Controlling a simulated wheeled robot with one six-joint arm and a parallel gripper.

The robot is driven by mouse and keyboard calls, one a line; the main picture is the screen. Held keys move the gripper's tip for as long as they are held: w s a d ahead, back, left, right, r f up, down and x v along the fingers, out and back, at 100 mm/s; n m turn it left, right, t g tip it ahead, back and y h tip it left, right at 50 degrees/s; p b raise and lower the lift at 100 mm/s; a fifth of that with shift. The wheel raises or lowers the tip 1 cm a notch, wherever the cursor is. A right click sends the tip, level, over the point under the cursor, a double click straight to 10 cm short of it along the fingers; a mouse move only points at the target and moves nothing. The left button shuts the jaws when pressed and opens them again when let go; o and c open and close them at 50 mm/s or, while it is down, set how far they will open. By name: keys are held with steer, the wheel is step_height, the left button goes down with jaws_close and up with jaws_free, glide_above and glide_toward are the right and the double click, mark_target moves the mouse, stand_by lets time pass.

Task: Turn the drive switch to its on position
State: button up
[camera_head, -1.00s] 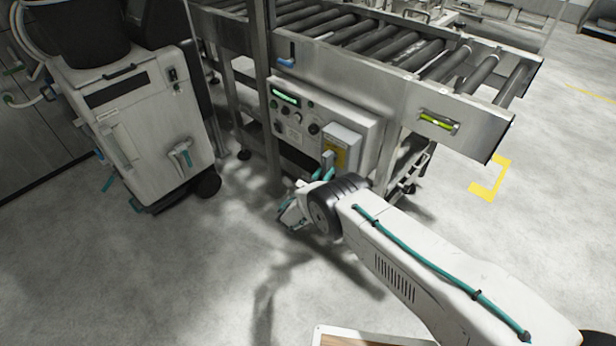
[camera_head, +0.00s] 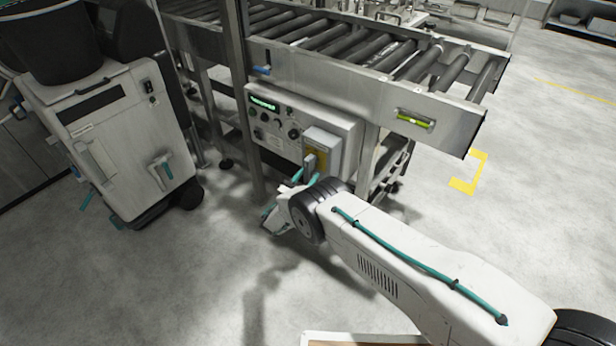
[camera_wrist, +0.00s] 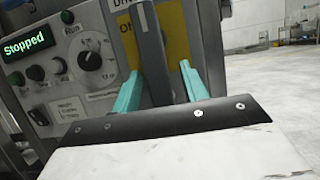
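The drive switch is a dark grey lever (camera_wrist: 152,50) on a grey box with a yellow plate (camera_wrist: 178,38). The plate bears a partly hidden label beginning "O", and a "DRI..." label shows above. In the head view the lever (camera_head: 309,161) stands upright before the yellow plate (camera_head: 320,156). My gripper (camera_wrist: 160,85) is open, its teal fingertips on either side of the lever's lower part, with a visible gap on the right. I cannot tell whether the left finger touches it. In the head view my gripper (camera_head: 306,180) is just below the lever.
A white wheeled machine (camera_head: 110,150) stands left. The floor in front is clear.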

steer(key=v, duration=0.7)
steer(key=shift+s+a+f, duration=0.15)
steer(key=shift+s+a, duration=0.05)
steer(key=shift+s, duration=0.1)
